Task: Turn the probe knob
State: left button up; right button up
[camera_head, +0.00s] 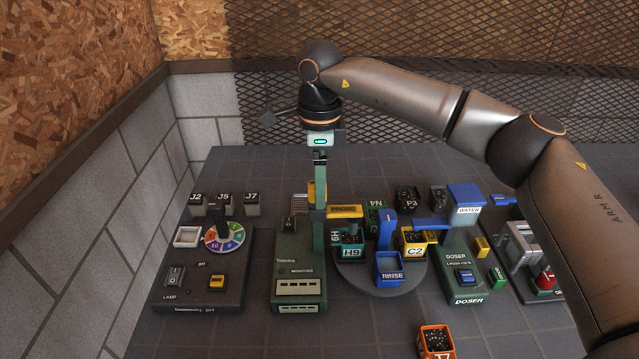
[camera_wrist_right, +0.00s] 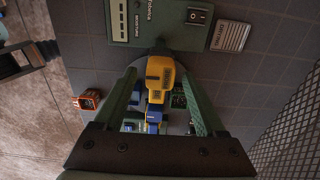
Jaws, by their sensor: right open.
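The moisture station (camera_head: 299,307) is a green box left of centre in the head view, and it shows at the top of the right wrist view (camera_wrist_right: 150,32). Its yellow probe arm (camera_head: 346,211) reaches right over the cups. In the right wrist view the yellow probe head (camera_wrist_right: 160,72) lies between the fingers. My right gripper (camera_head: 318,240) points down at the station with its green fingers open. One finger hides part of the yellow probe in the head view. I cannot tell whether the fingers touch it, nor make out the knob clearly. My left gripper is not in view.
Right of the station stands a round carousel (camera_head: 384,287) with cups, including the blue RINSE cup (camera_head: 390,270). The pH unit (camera_head: 190,293) is on the left. The green doser (camera_head: 466,293) is on the right. An orange cup (camera_head: 436,341) is in front.

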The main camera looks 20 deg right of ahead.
jog(key=shift+f, duration=0.15)
jog(key=shift+c, duration=0.3)
grip_shut()
